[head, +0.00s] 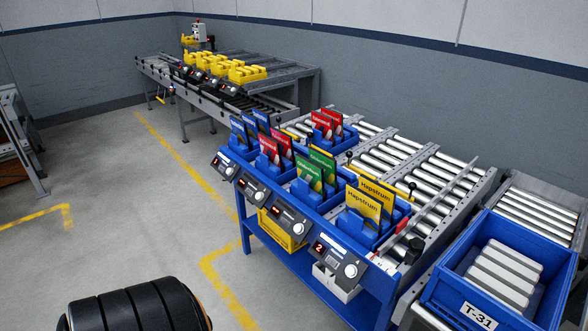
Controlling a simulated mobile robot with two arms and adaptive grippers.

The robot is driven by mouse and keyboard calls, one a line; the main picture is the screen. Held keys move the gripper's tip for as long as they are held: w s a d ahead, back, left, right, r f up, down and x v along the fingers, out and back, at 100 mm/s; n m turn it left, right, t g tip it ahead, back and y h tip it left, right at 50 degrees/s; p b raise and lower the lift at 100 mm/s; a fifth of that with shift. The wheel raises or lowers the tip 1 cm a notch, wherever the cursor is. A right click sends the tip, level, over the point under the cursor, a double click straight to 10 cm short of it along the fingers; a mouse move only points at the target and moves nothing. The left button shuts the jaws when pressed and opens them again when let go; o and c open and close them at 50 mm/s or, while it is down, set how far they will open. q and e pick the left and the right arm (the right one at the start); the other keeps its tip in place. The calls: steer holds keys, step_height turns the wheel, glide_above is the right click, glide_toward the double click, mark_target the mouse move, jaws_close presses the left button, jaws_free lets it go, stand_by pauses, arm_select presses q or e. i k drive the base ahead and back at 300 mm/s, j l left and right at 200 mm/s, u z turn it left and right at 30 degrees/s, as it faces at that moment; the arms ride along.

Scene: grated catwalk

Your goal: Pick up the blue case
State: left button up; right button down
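Slim blue cases (239,134) stand upright in a blue holder at the left end of the blue-framed roller station. More blue ones stand just behind, one of them around the second blue case (262,121). They are partly hidden by each other and by the red cases (269,147) beside them. Neither of my grippers shows in the head view, so their distance to the cases cannot be seen.
Green cases (309,172) and yellow cases (364,204) stand in holders to the right. A blue crate labelled T-31 (478,315) holds pale bars at the right. Another conveyor (190,104) carries yellow holders behind. The grey floor (130,210) at left is open.

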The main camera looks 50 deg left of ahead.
mark_target(239, 127)
steer(key=u, duration=1.95)
